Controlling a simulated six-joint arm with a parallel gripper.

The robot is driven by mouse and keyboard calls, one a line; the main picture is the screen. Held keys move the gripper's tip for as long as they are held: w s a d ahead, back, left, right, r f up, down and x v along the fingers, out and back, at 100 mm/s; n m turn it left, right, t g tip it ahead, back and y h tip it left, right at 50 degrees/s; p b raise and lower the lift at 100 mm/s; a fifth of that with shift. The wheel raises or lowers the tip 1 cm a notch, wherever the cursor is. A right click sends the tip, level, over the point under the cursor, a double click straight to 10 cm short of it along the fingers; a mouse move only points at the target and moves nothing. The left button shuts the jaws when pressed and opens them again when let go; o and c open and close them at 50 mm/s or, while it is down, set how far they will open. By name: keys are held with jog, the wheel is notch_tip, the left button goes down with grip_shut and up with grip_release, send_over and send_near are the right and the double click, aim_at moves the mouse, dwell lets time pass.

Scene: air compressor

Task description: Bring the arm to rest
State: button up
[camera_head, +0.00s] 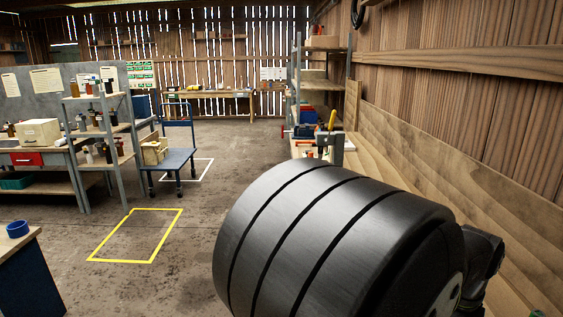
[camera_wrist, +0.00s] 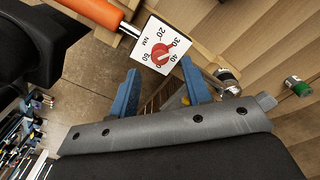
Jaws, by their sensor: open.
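My gripper (camera_wrist: 162,92) shows in the wrist view as two blue fingers set wide apart on a dark bolted bar. It is open, and I see nothing held between the fingers. A white torque dial marked NM (camera_wrist: 163,46) with a red pointer lies just beyond the fingertips. An orange-handled tool (camera_wrist: 97,11) points towards the dial from the upper left. In the head view a large dark ribbed part of my own arm fills the lower right; my gripper's fingers cannot be seen there.
In the wrist view a metal fitting (camera_wrist: 228,78) and a green-banded piece (camera_wrist: 298,86) lie right of the fingers. In the head view shelving (camera_head: 98,118) and a blue cart (camera_head: 178,157) stand left. Bare floor surrounds a yellow outline (camera_head: 97,260). A plank wall (camera_head: 455,100) runs along the right.

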jog(key=shift+f, duration=2.1)
notch_tip(320, 180, up, 17)
notch_tip(320, 180, down, 17)
jog(key=shift+f, duration=0.15)
jog(key=shift+m, duration=0.6)
jog(key=m, duration=0.4)
jog(key=shift+m, duration=0.3)
jog(key=m, duration=0.6)
jog(key=shift+r, duration=1.25)
jog(key=shift+o, duration=0.5)
